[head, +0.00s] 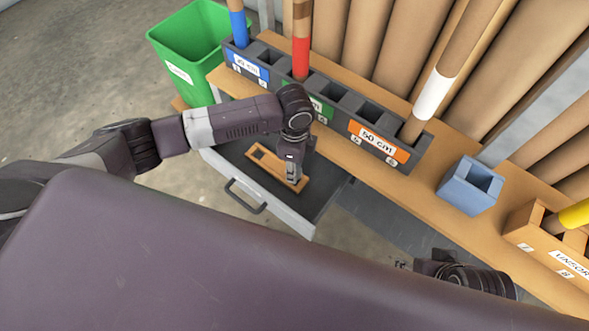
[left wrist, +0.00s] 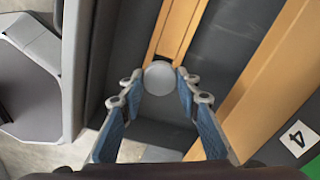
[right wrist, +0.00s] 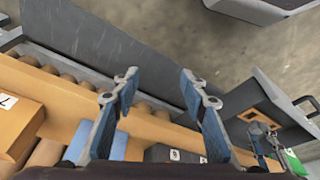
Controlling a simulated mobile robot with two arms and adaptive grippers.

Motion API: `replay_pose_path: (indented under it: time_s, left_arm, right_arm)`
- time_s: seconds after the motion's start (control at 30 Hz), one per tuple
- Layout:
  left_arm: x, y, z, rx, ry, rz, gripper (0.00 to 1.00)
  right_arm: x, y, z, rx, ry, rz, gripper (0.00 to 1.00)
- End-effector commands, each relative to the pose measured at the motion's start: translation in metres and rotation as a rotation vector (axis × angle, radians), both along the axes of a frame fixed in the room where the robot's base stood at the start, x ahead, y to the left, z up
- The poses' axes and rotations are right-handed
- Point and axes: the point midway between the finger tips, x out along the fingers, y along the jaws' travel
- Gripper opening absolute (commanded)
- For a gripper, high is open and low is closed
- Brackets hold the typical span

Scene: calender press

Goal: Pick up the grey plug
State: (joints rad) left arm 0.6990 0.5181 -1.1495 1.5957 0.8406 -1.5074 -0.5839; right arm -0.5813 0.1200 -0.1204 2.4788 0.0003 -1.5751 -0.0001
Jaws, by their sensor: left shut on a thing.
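The grey plug (left wrist: 158,78) shows as a round grey disc between the fingertips of my left gripper (left wrist: 160,85) in the left wrist view. The left gripper is shut on it. The plug is over or at the end of a wooden holder (head: 264,166) with square openings, inside the open drawer (head: 235,150). I cannot tell whether the plug is still seated in the holder. In the head view my left gripper (head: 292,178) points down at the holder and hides the plug. My right gripper (right wrist: 165,85) is open and empty, away from the drawer.
A dark rack (head: 345,122) with labelled slots and tall tubes stands on the wooden bench (head: 415,185) above the drawer. A blue square cup (head: 468,190) and a wooden box (head: 545,245) sit to the right. A green bin (head: 185,55) is at the back left.

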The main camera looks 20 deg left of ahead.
Motion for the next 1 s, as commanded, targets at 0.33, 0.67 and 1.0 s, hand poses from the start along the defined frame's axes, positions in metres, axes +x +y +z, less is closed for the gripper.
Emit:
replay_pose_path:
  time_s: [0.33,0.67,1.0]
  left_arm:
    - [0.002,-0.001,0.101,-0.003,-0.006,-0.001,0.17]
    - [0.002,0.0,0.15,-0.002,-0.005,0.0,0.17]
    - [0.001,0.0,0.161,-0.001,-0.003,0.0,0.17]
  right_arm:
    - [0.01,0.002,-0.029,-0.003,0.035,0.002,0.4]
    - [0.013,0.004,-0.082,-0.003,0.059,0.007,0.4]
    - [0.012,0.004,-0.096,-0.003,0.062,0.009,0.4]
